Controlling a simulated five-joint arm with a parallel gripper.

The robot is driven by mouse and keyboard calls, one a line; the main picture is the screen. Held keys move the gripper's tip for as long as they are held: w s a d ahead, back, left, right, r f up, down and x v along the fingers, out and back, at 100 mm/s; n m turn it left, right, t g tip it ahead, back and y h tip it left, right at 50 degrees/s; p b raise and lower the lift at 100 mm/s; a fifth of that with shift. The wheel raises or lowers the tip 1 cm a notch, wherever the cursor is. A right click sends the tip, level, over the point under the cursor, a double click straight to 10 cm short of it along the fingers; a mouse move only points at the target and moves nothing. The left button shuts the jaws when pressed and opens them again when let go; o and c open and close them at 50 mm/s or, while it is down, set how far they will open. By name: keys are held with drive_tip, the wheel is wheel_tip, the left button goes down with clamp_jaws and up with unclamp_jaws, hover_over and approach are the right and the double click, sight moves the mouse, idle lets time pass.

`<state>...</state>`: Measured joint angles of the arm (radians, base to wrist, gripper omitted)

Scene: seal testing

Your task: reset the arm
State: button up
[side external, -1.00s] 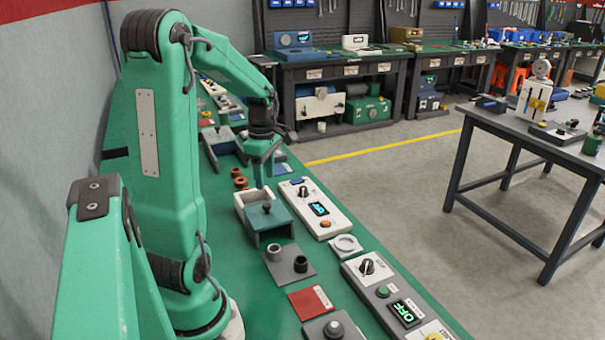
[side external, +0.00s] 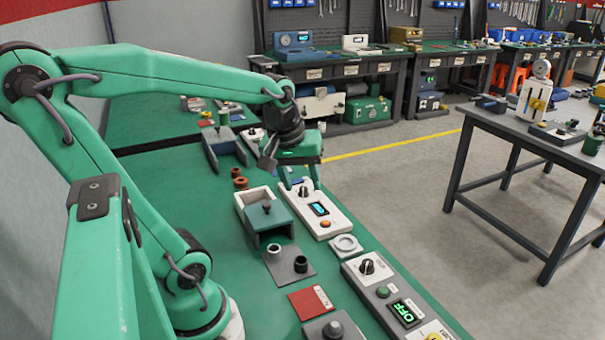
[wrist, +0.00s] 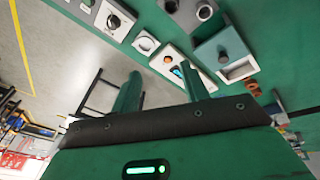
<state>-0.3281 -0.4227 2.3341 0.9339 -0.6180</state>
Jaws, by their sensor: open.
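My green arm is bent and reaches across the bench in the side view. My gripper (side external: 302,180) hangs above the far end of the white control box (side external: 318,210), with its two fingers apart and nothing between them. Whether a fingertip touches the box is hard to tell.
A teal box with a knob (side external: 268,218) stands by a white tray (side external: 240,202). A grey plate (side external: 290,264) with two cups, a white ring block (side external: 346,245), a red pad (side external: 311,302) and a grey control box (side external: 385,290) line the bench. Brown rings (side external: 240,182) lie farther back.

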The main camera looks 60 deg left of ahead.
drive_tip(key=s+d+r+m+t+h, duration=0.1)
drive_tip(key=s+d+m+t, duration=0.1)
drive_tip(key=d+m, duration=0.7)
drive_tip(key=shift+s+r+m, duration=0.25)
drive_tip(key=shift+s+m, duration=0.6)
drive_tip(key=shift+m, duration=0.05)
drive_tip(key=shift+o, duration=0.2)
